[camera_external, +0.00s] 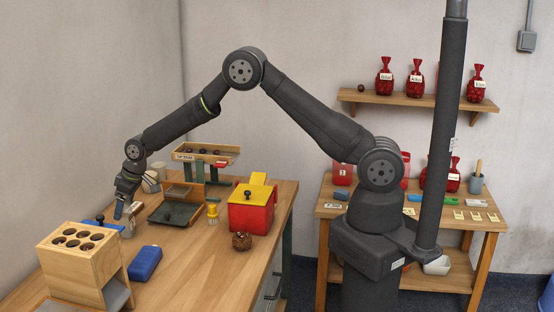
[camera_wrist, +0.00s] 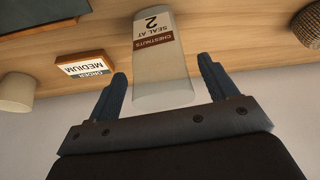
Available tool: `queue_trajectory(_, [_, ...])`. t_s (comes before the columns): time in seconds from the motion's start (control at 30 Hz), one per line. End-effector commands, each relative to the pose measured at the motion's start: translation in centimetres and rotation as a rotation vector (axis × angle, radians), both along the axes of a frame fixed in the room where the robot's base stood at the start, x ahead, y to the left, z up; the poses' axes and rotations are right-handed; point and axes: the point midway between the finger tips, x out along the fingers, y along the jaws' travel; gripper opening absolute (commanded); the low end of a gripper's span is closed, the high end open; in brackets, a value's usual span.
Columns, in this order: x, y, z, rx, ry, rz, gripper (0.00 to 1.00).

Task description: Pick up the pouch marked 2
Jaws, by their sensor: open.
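The pouch marked 2 (camera_wrist: 158,50) is pale grey, with a brown and white label reading "CHESTNUTS SEAL AT 2". In the wrist view it is at upper centre, between the lines of my two fingers, and it seems to stand on the wooden table. My gripper (camera_wrist: 165,85) is open, its blue-grey fingers apart on either side of the pouch's near end. I cannot tell whether either finger touches it. In the external view my gripper (camera_external: 119,210) is low over the left part of the table, and the pouch (camera_external: 128,226) is partly hidden beside it.
A wooden block with holes (camera_external: 80,262), a blue case (camera_external: 145,262), a stand with a tray (camera_external: 178,212) and a red box (camera_external: 250,214) surround the spot.

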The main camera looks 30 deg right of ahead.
Motion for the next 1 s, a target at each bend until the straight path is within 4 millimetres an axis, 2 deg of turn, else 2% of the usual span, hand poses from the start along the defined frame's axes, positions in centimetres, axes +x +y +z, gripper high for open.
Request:
queue_trajectory(0.07, [0.0, 0.3, -1.5, -0.002, 0.001, 0.001, 0.78])
queue_trajectory(0.2, [0.4, 0.8, -2.7, 0.001, 0.001, 0.000, 0.78])
queue_trajectory(0.5, [0.5, 0.9, -3.0, 0.001, 0.000, 0.000, 0.78])
queue_trajectory(0.73, [0.5, 0.9, -3.0, 0.001, 0.001, 0.000, 0.33])
queue_trajectory(0.77, [0.5, 0.9, -3.0, 0.001, 0.001, 0.000, 0.30])
queue_trajectory(1.0, [0.5, 0.9, -2.9, 0.001, -0.001, 0.000, 0.30])
